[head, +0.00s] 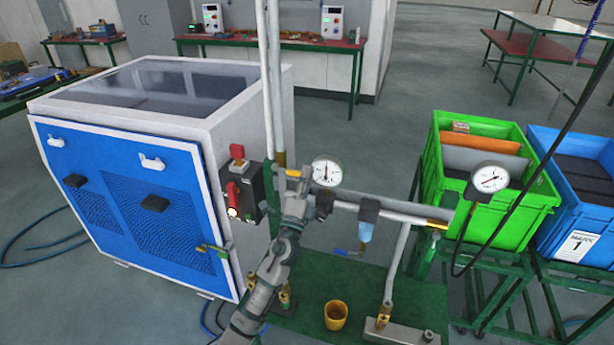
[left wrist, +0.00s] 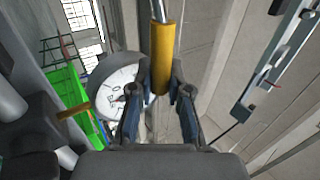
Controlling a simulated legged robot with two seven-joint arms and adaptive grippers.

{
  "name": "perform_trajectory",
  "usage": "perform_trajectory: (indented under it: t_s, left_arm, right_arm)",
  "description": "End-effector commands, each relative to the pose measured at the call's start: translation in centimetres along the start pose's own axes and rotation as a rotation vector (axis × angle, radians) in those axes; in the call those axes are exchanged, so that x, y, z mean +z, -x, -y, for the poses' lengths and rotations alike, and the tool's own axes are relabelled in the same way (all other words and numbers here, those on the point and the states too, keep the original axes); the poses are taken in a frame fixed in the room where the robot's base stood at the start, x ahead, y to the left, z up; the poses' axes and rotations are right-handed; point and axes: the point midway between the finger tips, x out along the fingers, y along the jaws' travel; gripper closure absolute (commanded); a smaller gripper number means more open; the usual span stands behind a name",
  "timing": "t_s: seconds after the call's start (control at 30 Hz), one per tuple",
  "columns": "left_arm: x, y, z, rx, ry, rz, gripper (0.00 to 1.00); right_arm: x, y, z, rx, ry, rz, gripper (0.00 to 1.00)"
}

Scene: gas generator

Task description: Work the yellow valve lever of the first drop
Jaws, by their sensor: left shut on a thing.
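The yellow valve lever (head: 293,173) shows as a small yellow piece beside the foot of the upright pipe, left of the near round gauge (head: 326,172). My left gripper (head: 296,188) reaches up from below and is shut on it; the fingers and wrist hide most of the lever and the valve body. In the left wrist view a yellow cylinder (left wrist: 162,58) stands in front of my left gripper (left wrist: 160,92), with a finger on each side. I cannot tell there whether it is the lever or a pipe fitting. My right gripper is not in view.
A second gauge (head: 489,178) stands near the green crate (head: 545,195). The generator cabinet (head: 125,190) and a red-switch box (head: 240,185) are close on the left. A yellow cup (head: 335,315) sits low.

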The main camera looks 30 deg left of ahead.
Motion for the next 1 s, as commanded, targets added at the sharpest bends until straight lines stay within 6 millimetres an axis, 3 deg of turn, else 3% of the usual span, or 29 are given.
perform_trajectory:
  t_s: [0.07,0.1,0.2,0.67,1.0]
  left_arm:
    - [-0.2,0.3,-0.7,0.011,-0.001,-0.004,1.00]
    - [-0.2,0.3,-0.7,0.011,-0.001,-0.004,0.79]
    - [-0.2,0.3,-0.6,0.010,-0.001,-0.004,0.57]
    - [-0.1,0.9,-0.2,0.003,0.000,-0.001,0.57]
    - [-0.1,8.1,-0.5,0.008,0.002,0.000,0.57]
  right_arm:
    - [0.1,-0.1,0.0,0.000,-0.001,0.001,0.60]
    - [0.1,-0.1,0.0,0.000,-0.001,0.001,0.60]
    - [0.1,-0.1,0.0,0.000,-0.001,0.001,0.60]
    - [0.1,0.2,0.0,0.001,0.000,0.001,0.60]
    - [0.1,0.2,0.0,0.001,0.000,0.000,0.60]
